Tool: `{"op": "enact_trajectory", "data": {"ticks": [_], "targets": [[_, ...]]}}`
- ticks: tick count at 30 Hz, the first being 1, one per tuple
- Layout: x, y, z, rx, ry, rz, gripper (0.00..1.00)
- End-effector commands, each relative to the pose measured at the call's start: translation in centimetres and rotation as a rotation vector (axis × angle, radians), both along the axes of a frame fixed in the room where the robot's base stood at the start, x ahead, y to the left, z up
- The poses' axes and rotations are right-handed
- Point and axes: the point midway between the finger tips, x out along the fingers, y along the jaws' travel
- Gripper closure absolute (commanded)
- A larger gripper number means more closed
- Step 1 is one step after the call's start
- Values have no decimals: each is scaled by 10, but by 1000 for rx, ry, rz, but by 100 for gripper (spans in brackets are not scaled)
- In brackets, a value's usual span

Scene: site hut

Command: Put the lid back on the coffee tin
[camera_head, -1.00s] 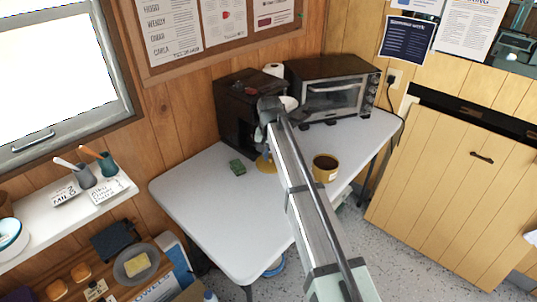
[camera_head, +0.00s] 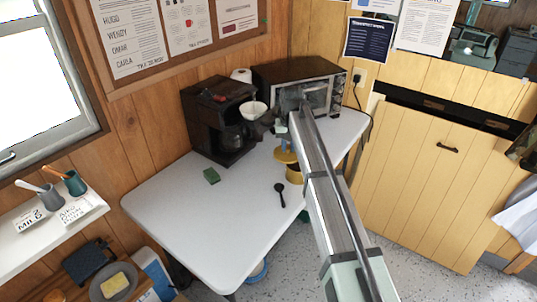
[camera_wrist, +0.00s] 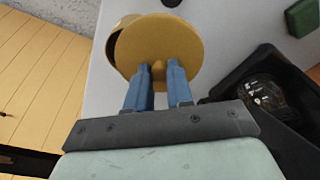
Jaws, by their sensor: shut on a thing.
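The yellow round lid (camera_head: 286,157) has a small knob, and my gripper (camera_wrist: 158,70) is shut on that knob with its two blue fingers. The lid also shows in the wrist view (camera_wrist: 160,40). The yellow coffee tin (camera_head: 294,176) stands on the white table, partly hidden behind my arm and under the lid. In the wrist view a crescent of the tin's dark opening (camera_wrist: 119,45) shows at the lid's left edge, so the lid overlaps the tin off centre. I cannot tell whether they touch.
A black coffee maker (camera_head: 222,125) with a white filter bowl (camera_head: 253,110) stands behind left, and a toaster oven (camera_head: 330,90) behind. A dark spoon (camera_head: 281,194) and a green sponge (camera_head: 211,175) lie on the table (camera_head: 200,220). The table's front left is clear.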

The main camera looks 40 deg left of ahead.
Motion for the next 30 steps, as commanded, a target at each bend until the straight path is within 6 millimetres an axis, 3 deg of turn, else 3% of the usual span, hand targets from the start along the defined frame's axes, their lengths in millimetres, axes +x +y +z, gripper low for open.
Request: {"op": "enact_trajectory", "data": {"ticks": [3, 9, 20, 30], "targets": [[29, -10, 3, 0, 0, 1, 100], [51, -21, 4, 0, 0, 8, 100], [54, -23, -5, 0, 0, 9, 100], [54, -23, -30, -1, 1, 9, 100]]}}
